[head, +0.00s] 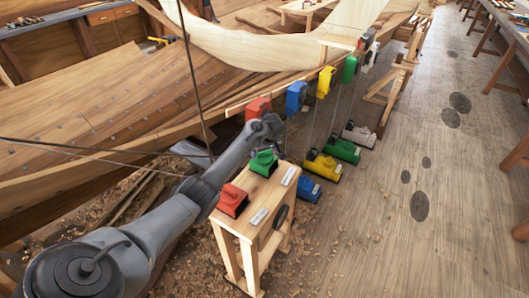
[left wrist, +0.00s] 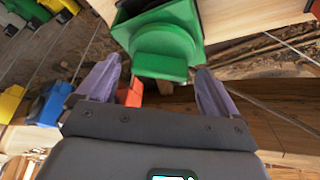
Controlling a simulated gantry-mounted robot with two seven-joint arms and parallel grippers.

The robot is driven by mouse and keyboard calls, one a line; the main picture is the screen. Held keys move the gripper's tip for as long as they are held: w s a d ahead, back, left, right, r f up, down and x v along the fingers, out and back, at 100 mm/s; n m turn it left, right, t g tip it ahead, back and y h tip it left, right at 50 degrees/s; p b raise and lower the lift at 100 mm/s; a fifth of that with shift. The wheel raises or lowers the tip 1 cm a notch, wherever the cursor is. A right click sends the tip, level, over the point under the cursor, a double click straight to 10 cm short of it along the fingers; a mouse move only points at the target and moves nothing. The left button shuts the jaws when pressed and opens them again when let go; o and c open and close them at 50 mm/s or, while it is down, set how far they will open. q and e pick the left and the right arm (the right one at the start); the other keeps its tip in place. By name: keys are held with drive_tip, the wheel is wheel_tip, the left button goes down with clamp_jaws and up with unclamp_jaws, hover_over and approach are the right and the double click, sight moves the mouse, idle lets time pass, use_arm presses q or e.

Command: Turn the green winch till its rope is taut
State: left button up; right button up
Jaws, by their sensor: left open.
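Several green things show in the head view. A green housing (head: 264,163) stands on a small wooden stand, a green unit (head: 349,69) is on the hull's edge, and a green floor unit (head: 343,151) lies below it with a thin rope between them. I cannot tell for sure which is the winch. My left gripper (head: 268,140) is at the green housing on the stand. In the left wrist view its fingers (left wrist: 158,70) are open and apart, with the rounded green part (left wrist: 165,50) just beyond and between them; contact is unclear. My right gripper is out of view.
The stand (head: 248,225) also carries a red housing (head: 233,200) in front of the green one. Red, blue, yellow and white units line the hull edge, with blue, yellow and white ones on the floor. The floor at right (head: 390,240) is largely clear.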

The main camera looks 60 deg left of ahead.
use_arm(q)
drive_tip(key=shift+c, duration=0.4)
drive_tip(key=c, duration=1)
drive_tip(key=shift+o, duration=0.2)
drive_tip(key=shift+r+m+p, duration=0.1)
drive_tip(key=shift+m+p, duration=0.2)
drive_tip(key=shift+p, duration=0.35)
drive_tip(key=m+p, duration=0.2)
drive_tip(key=p, duration=0.1)
drive_tip(key=m+t+h+p, duration=0.1)
drive_tip(key=m+p, duration=0.1)
drive_tip(key=p, duration=0.1)
drive_tip(key=shift+s+a+r+t, duration=0.1)
drive_tip(key=shift+s+r+t, duration=0.05)
drive_tip(key=shift+t, duration=0.15)
drive_tip(key=shift+m+t+p, duration=0.3)
drive_tip(key=shift+m+p, duration=0.6)
drive_tip(key=shift+m, duration=0.1)
drive_tip(key=shift+a+m+t+h+p, duration=0.1)
drive_tip(key=shift+m+t+h+p, duration=0.25)
drive_tip(key=shift+m, duration=0.55)
drive_tip(key=shift+f+m+h, duration=0.25)
drive_tip(key=shift+m+h, duration=0.1)
drive_tip(key=shift+m, duration=0.45)
drive_tip(key=shift+s+m+t+h, duration=0.1)
drive_tip(key=shift+m+t+h, duration=0.25)
drive_tip(key=shift+m, duration=0.65)
